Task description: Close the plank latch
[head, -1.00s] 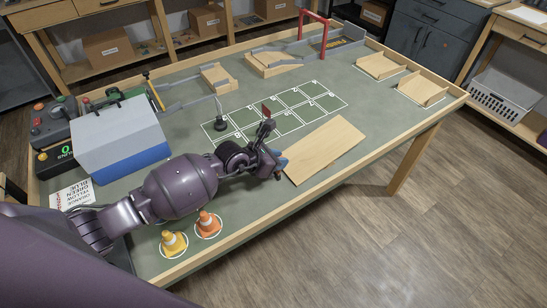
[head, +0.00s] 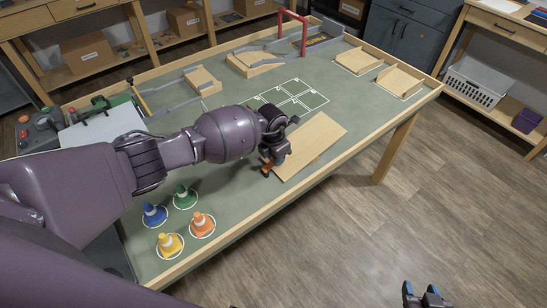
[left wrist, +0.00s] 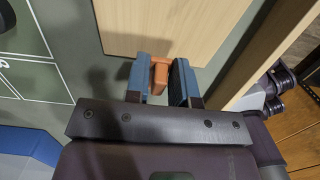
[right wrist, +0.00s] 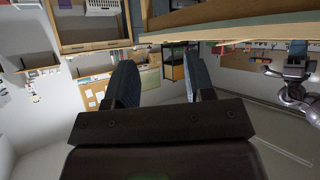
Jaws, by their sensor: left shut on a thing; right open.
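The light wooden plank (head: 312,145) lies flat on the green table, left of the front edge rail. An orange latch piece (head: 266,171) shows at its near left end. My left gripper (head: 272,163) is at that end, with its fingers partly hidden by the arm. In the left wrist view, its two blue-padded fingers (left wrist: 158,82) are shut on the orange latch (left wrist: 160,70), which reaches to the plank's edge (left wrist: 165,25). How the latch sits on the plank is unclear. My right gripper (head: 424,297) is open and empty, low over the floor; its spread fingers show in the right wrist view (right wrist: 158,85).
Blue, green, yellow (head: 170,244) and orange (head: 201,224) cones stand at the table's near left. A red gate (head: 304,32), ramps and wooden pieces (head: 359,60) stand at the back.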

